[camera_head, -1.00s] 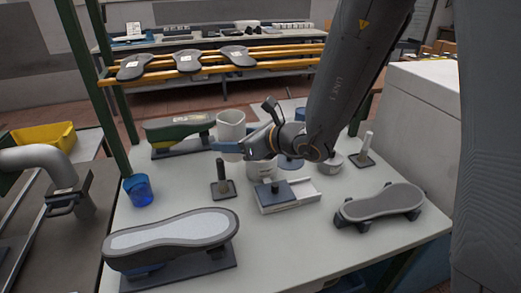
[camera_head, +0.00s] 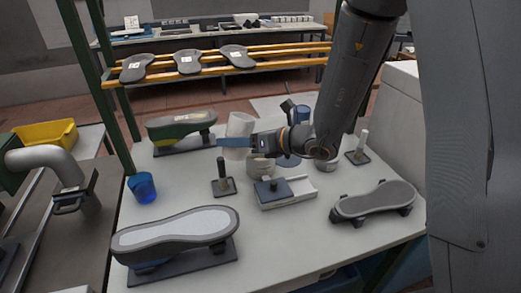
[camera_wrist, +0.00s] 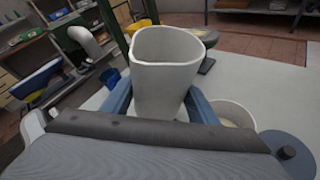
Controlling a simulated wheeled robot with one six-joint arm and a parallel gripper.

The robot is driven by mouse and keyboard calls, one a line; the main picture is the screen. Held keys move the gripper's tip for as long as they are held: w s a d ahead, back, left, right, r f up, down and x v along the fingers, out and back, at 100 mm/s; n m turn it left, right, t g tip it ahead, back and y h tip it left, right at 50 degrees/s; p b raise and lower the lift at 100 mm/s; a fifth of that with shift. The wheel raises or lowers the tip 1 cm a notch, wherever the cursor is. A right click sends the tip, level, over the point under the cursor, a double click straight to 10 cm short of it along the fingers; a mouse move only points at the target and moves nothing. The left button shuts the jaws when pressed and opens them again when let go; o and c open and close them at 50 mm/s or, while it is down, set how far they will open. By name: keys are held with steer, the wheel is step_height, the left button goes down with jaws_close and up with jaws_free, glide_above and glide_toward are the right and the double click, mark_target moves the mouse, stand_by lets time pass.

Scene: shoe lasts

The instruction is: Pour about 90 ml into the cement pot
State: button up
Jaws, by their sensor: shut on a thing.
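My gripper (camera_head: 236,144) is shut on a white jug (camera_head: 240,126), with a blue finger at each side of it. The jug is raised above the table and leans slightly to the right in the head view. In the wrist view the jug (camera_wrist: 166,75) shows its open mouth; its contents are hidden. A white pot (camera_head: 262,169), seemingly the cement pot, stands on the table below and right of the jug, partly hidden by my gripper. In the wrist view the open pot (camera_wrist: 237,112) has pale content inside. The jug and pot look apart. No stream shows.
A blue-grey lid (camera_wrist: 288,148) with a knob lies beside the pot. A blue cup (camera_head: 142,188), a dark post on a base (camera_head: 222,185), a white block with a blue plate (camera_head: 287,192) and shoe forms (camera_head: 175,232) stand around. The front middle of the table (camera_head: 275,245) is clear.

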steer(key=shift+w+d+r+m+y+p, duration=0.2)
steer(key=shift+d+m+y+p, duration=0.1)
steer(key=shift+m, duration=0.2)
steer(key=shift+w+d+f+m+g+y+b, duration=0.3)
steer(key=shift+w+f+m+g+y+b, duration=0.15)
steer(key=shift+f+m, duration=0.2)
steer(key=shift+f+m+y, duration=0.1)
steer(key=shift+m+y, duration=0.35)
steer(key=shift+m, duration=0.3)
steer(key=shift+s+a+r+m, duration=0.1)
steer(key=shift+s+r+m, duration=0.1)
steer(key=shift+r+m, duration=0.35)
steer(key=shift+y, duration=0.3)
steer(key=shift+m+b, duration=0.3)
steer(key=shift+m, duration=0.35)
steer(key=shift+f+m+y+b, duration=0.25)
steer(key=shift+m+y+b, duration=0.3)
steer(key=shift+m+y, duration=0.4)
steer(key=shift+s+a+m, duration=0.1)
steer(key=shift+m, duration=0.25)
steer(key=shift+f+m+t+y, duration=0.25)
steer(key=shift+m, duration=0.55)
